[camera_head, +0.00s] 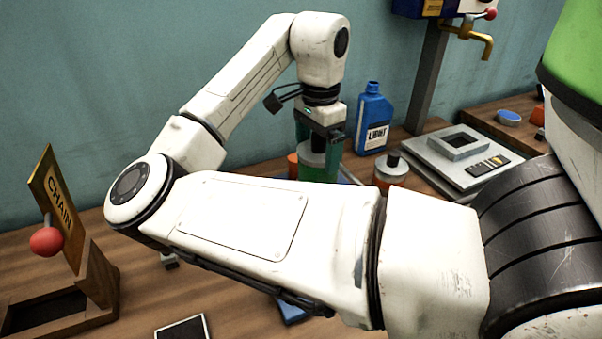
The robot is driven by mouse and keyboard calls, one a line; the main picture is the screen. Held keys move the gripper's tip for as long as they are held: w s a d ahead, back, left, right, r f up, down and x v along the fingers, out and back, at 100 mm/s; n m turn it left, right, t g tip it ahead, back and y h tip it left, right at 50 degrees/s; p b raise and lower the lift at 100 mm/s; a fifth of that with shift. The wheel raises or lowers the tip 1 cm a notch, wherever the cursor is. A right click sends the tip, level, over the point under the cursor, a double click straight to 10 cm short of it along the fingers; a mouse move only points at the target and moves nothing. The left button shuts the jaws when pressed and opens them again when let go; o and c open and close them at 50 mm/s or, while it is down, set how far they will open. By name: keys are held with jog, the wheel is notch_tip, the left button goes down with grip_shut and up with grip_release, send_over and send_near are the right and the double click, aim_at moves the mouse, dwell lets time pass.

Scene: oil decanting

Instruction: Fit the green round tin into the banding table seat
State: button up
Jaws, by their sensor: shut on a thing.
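My gripper (326,134) points down at the back of the bench. It is shut on the green round tin (313,171), which has a paler upper part just below the jaws. My arm's forearm crosses in front and hides the bottom of the tin, so I cannot tell whether it touches anything below. More dark green shows behind and beside the gripper, and I cannot tell what it belongs to. I cannot make out the banding table seat; my arm covers much of that area.
A blue bottle (374,122) stands right of my gripper, with an orange container with a dark cap (391,171) in front. A grey scale (440,160) lies further right. At left stands a wooden holder with a CHAIN sign (58,200) and red ball.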

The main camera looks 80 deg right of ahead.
aim_at(304, 160)
jog(key=w+f, duration=0.1)
jog(key=w+d+f, duration=0.1)
jog(key=f, duration=0.1)
jog(key=w+d+f, duration=0.1)
jog(key=f, duration=0.1)
jog(key=shift+w+d+f, duration=0.1)
jog(key=shift+w+d, duration=0.1)
jog(key=shift+w, duration=0.05)
jog(key=shift+w+d+f, duration=0.1)
jog(key=shift+w+f, duration=0.1)
jog(key=shift+f, duration=1.6)
jog(key=shift+f, duration=0.15)
jog(key=o, duration=1.1)
jog(key=shift+o, duration=0.2)
notch_tip(304, 160, up, 12)
